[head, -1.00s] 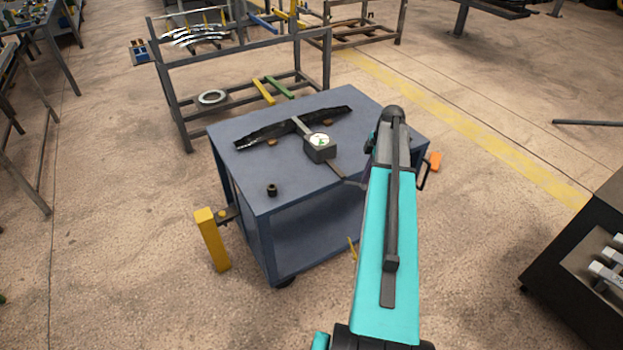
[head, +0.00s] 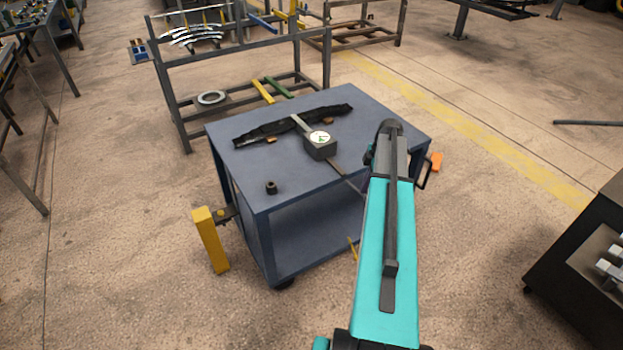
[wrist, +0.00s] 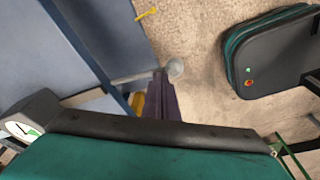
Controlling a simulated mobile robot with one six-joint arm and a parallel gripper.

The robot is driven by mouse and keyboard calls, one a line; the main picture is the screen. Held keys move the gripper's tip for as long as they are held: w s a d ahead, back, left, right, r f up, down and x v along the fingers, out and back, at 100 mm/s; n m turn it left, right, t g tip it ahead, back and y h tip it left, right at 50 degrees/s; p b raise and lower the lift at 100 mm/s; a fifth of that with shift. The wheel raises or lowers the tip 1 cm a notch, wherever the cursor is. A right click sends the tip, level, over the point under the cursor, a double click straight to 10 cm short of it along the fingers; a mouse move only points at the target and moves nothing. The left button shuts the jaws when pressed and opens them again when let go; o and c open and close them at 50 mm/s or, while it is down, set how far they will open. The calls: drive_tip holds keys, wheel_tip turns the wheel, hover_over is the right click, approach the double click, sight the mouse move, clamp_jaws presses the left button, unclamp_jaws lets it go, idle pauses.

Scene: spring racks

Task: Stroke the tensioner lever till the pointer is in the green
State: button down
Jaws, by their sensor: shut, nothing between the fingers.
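The tensioner is a dark box with a white dial (head: 320,138) on the blue cart top, joined to a grey bar over a black leaf spring (head: 290,126). Its lever (head: 343,174) slopes past the cart's edge and goes behind my arm. In the wrist view the lever (wrist: 125,78) ends in a round grey knob (wrist: 175,68). My gripper (wrist: 160,76) is shut and empty, its tips at the lever just beside the knob; I cannot tell if they touch. The dial (wrist: 22,130) shows green, but its pointer is too small to place surely.
The blue cart (head: 290,190) carries a small black cylinder (head: 271,187). A yellow post (head: 210,240) stands at its left corner. A grey rack (head: 240,70) is behind it. A dark cabinet (head: 590,250) stands at right. Floor between cart and cabinet is clear.

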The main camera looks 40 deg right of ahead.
drive_tip(key=shift+f+b, duration=2.5)
drive_tip(key=shift+f, duration=2.6)
drive_tip(key=shift+d+r+p, duration=0.1)
drive_tip(key=shift+r+p, duration=3.2)
drive_tip(key=shift+r, duration=3.1)
wheel_tip(320, 180, up, 5)
drive_tip(key=shift+p, duration=1.1)
drive_tip(key=shift+f, duration=0.1)
